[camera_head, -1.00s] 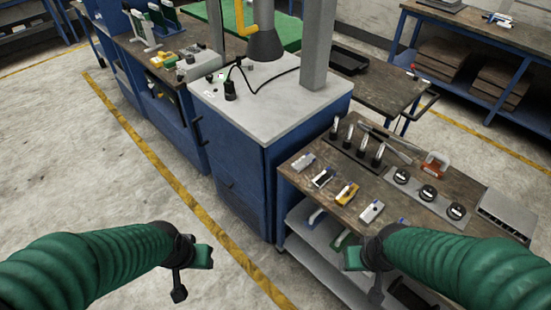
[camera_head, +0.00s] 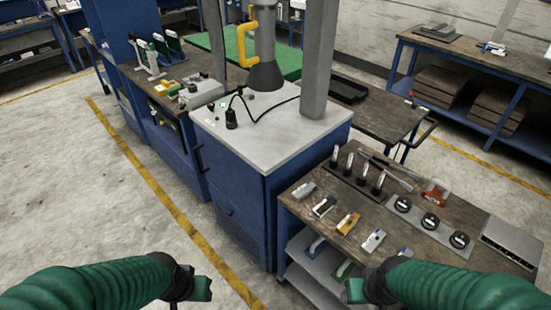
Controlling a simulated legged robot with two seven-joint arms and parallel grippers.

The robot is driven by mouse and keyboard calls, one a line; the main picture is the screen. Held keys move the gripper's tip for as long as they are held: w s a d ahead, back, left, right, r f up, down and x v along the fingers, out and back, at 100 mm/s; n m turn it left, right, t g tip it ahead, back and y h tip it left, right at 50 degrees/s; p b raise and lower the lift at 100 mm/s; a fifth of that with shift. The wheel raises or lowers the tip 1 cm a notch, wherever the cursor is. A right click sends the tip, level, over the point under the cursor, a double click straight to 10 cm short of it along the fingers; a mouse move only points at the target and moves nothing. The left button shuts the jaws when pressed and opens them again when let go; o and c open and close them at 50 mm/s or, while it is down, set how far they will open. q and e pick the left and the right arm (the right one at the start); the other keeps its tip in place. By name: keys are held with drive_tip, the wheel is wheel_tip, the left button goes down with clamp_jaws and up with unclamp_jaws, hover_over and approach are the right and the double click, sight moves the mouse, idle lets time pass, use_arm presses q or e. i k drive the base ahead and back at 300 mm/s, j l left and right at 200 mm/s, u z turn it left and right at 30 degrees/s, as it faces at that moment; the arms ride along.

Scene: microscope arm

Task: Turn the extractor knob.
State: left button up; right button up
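The fume extractor is a grey conical hood (camera_head: 266,77) on a vertical pipe above the grey top of a blue cabinet (camera_head: 232,195). A yellow handle (camera_head: 243,42) is fixed to the left of the pipe. I cannot clearly make out a knob on the extractor. A small black device (camera_head: 231,118) with a cable stands on the cabinet top below the hood. My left gripper (camera_head: 192,289) is at the bottom left, over the floor, far from the hood. My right gripper (camera_head: 362,291) is at the bottom right, by the tool cart. Both look empty; their finger openings are unclear.
A tool cart (camera_head: 306,212) with several tools and round black gauges (camera_head: 430,220) stands right of the cabinet. A grey post (camera_head: 318,60) rises beside the hood. A workbench (camera_head: 127,70) stands at the back left. The floor left of the cabinet is clear.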

sight(211, 106)
drive_tip(key=i+j+u, duration=0.1)
drive_tip(key=i+j, duration=0.65)
drive_tip(key=i, duration=0.15)
drive_tip(key=i+j+u, duration=0.15)
drive_tip(key=i+j, duration=0.2)
drive_tip(key=i, duration=0.1)
